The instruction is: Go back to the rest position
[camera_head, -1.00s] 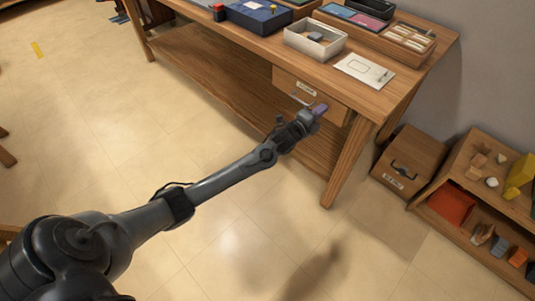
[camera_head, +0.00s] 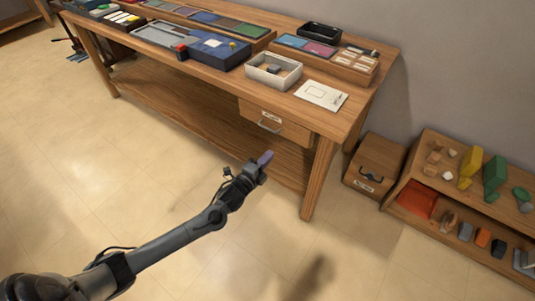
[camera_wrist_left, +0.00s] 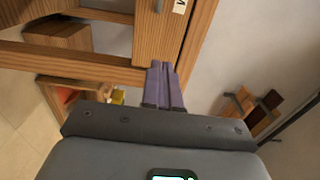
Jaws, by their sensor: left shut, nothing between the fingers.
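My left gripper (camera_head: 264,160) is at the end of my left arm, in front of the wooden table (camera_head: 343,105). It is below and to the left of the table's drawer (camera_head: 275,124) in the head view, in open air. Its purple fingers are together and empty. They also show in the left wrist view (camera_wrist_left: 164,84), with the table's wood beyond them. The drawer looks closed, with a metal handle. My right gripper is not in view.
The table carries a white box (camera_head: 274,72), a paper card (camera_head: 321,95) and a blue box (camera_head: 213,48). A wooden box (camera_head: 375,167) and a shelf (camera_head: 433,204) with coloured blocks stand at the right. The floor (camera_head: 120,190) in front is clear.

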